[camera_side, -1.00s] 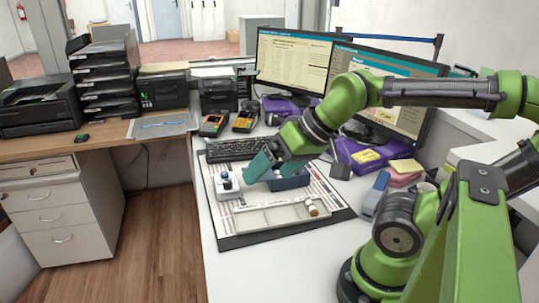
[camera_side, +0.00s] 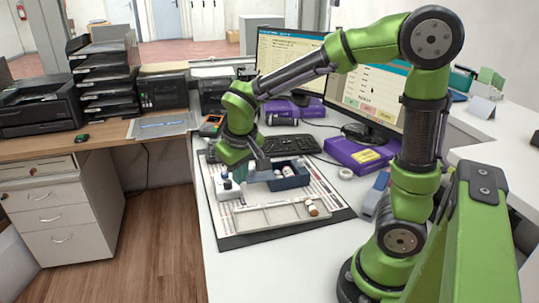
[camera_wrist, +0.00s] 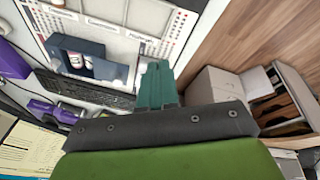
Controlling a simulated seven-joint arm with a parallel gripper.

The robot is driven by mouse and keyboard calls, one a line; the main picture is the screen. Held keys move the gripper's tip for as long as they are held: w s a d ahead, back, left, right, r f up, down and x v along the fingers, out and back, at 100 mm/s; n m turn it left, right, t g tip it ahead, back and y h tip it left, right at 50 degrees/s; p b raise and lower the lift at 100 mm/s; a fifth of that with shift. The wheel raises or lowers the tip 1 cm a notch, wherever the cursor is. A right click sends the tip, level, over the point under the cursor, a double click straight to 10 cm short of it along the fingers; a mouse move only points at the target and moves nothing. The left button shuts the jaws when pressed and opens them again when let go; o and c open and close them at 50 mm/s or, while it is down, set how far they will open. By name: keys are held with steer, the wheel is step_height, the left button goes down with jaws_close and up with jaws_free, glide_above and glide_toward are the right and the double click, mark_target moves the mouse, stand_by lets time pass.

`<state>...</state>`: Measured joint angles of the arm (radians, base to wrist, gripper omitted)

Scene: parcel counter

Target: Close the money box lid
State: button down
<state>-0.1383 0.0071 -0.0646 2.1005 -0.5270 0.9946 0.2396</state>
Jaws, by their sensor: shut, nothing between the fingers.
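The dark blue money box (camera_side: 290,176) sits on the patterned mat right of the gripper in the side view. Its top is open and small bottles show inside. It also shows at the upper left of the wrist view (camera_wrist: 82,72). I cannot clearly make out its lid. My gripper (camera_side: 238,177) is above the mat, left of the box, partly hidden by the wrist. Its teal fingers (camera_wrist: 158,72) are together and empty in the wrist view, apart from the box.
A small white holder (camera_side: 226,187) with little bottles stands close left of my gripper. A light shallow tray (camera_side: 270,219) with a small bottle (camera_side: 312,209) lies in front. A black keyboard (camera_side: 288,146) and monitor (camera_side: 383,95) stand behind. The mat's front edge is clear.

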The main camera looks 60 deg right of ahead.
steer(key=w+d+m+h, duration=0.1)
steer(key=w+d+h, duration=0.35)
steer(key=w, duration=0.45)
steer(key=x, duration=0.7)
steer(key=s+x, duration=0.1)
steer(key=x, duration=0.3)
steer(key=shift+d, duration=0.25)
steer(key=shift+s+d+f, duration=0.1)
steer(key=shift+s+d, duration=0.15)
steer(key=shift+d, duration=0.6)
steer(key=shift+s+d+f, duration=0.15)
steer(key=shift+s+d, duration=0.1)
steer(key=shift+d, duration=0.55)
glide_above(270, 176)
